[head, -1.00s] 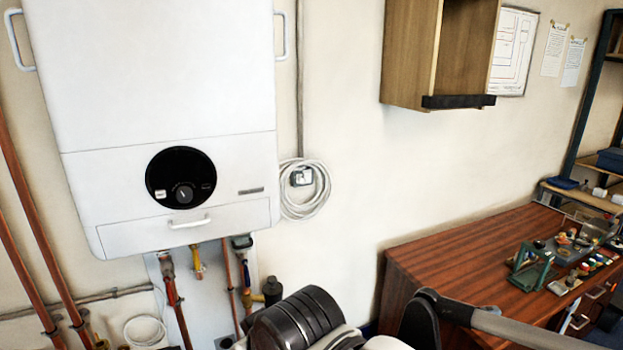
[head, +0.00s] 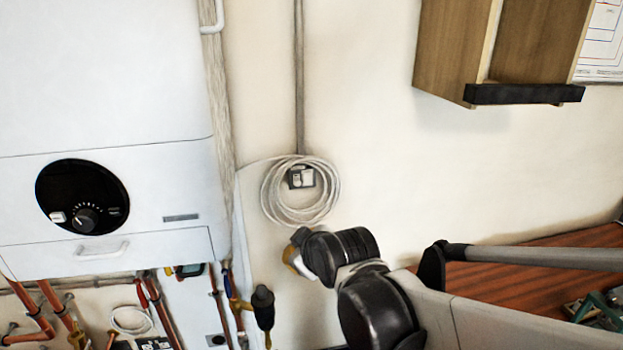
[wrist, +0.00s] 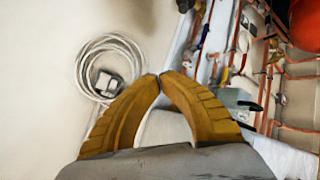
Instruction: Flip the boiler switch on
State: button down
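The white boiler (head: 110,120) hangs at the left in the head view. Its round black panel (head: 83,190) carries a knob (head: 84,219) and a small white button or switch (head: 58,217). A small wall switch box (head: 301,177) sits on the wall to the right of the boiler, ringed by coiled white cable; it also shows in the wrist view (wrist: 108,83). I cannot tell the position of either switch. My gripper (head: 292,262) is below the wall box in the head view. In the wrist view its yellow fingers (wrist: 160,77) meet at the tips, with nothing held.
Coiled cable (head: 270,190) hangs around the wall box. Copper pipes (head: 160,305) and valves run below the boiler. A wooden cabinet (head: 445,50) is on the wall at upper right, above a wooden desk (head: 520,282). The wall between box and cabinet is clear.

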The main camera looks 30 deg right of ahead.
aim_at(309, 183)
jog(key=w+d+n+t+h+p, duration=0.2)
jog(key=w+d+n+t, duration=0.3)
jog(key=w+d+n, duration=0.4)
jog(key=w+d+h, duration=0.1)
jog(key=w+d, duration=0.2)
jog(key=d, duration=0.1)
jog(key=shift+w+f+h, duration=0.15)
jog(key=shift+w+h, duration=0.1)
jog(key=shift+h, duration=0.05)
jog(key=b+x, duration=0.1)
jog(key=x, duration=1.3)
jog(key=shift+r+b, duration=0.2)
jog(key=shift+b, duration=0.15)
